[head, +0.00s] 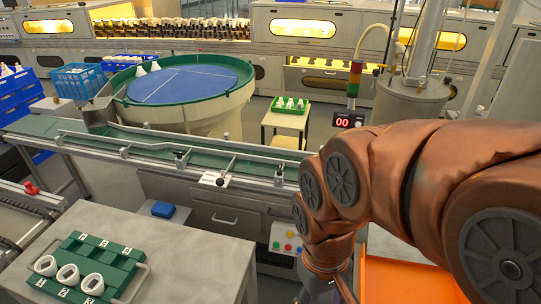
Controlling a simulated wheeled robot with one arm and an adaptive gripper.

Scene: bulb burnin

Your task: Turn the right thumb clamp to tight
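The conveyor (140,141) with metal guide rails crosses the picture in front of the round green-rimmed bowl. Small dark clamp knobs stand on its near rail. The left one (180,155) is left of a white label plate (214,179), and the right one (279,174) is near my arm. They are too small for me to tell how either is turned. My gripper (325,291) points down at the bottom edge, below and right of the right knob and apart from it. Its fingertips are cut off by the frame, so its opening is hidden.
A control panel with buttons (288,239) is below the conveyor. An orange surface (400,280) lies beneath my arm, which hides the conveyor's right part.

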